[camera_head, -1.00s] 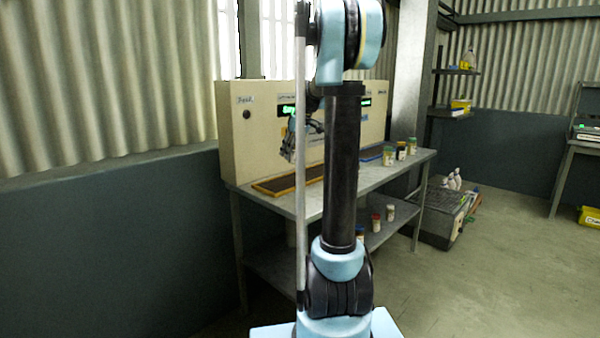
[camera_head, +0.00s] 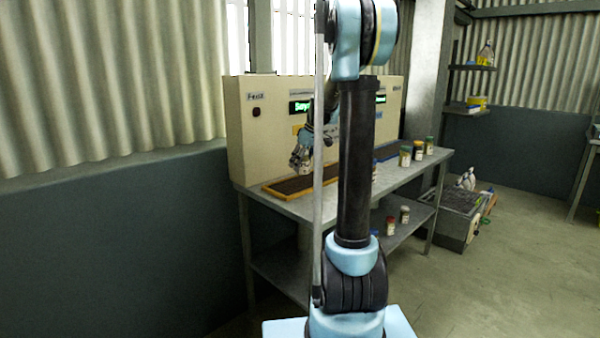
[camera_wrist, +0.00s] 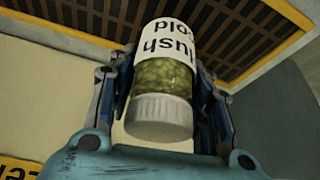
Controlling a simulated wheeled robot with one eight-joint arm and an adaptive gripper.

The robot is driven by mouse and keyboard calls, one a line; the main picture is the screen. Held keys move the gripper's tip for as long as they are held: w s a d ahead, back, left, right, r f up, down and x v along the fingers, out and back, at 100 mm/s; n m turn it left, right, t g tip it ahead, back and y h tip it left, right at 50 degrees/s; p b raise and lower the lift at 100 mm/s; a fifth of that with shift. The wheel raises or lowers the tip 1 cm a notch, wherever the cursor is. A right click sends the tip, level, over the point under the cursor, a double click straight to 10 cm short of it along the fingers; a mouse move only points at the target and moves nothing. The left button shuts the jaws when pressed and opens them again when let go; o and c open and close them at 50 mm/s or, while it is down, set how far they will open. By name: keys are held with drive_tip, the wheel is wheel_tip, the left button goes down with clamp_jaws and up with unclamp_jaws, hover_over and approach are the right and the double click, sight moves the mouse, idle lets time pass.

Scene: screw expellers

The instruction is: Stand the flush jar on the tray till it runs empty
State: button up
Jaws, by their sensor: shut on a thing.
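My gripper (camera_wrist: 165,95) is shut on the flush jar (camera_wrist: 160,85), with one finger on each side. The jar has a white ribbed cap towards the camera, green contents and a white label whose lettering reads upside down in the wrist view. Behind it lies the dark slotted tray (camera_wrist: 240,28) with a yellow-orange rim. In the head view my gripper (camera_head: 301,158) is over the left part of the tray's orange-rimmed frame (camera_head: 272,191).
Several jars (camera_head: 405,156) stand at the bench's right end. More jars (camera_head: 404,214) stand on the lower shelf. My arm hides the bench's middle.

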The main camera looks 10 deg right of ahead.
drive_tip(key=shift+f, duration=1.65)
drive_tip(key=shift+f, duration=0.1)
drive_tip(key=o, duration=1.2)
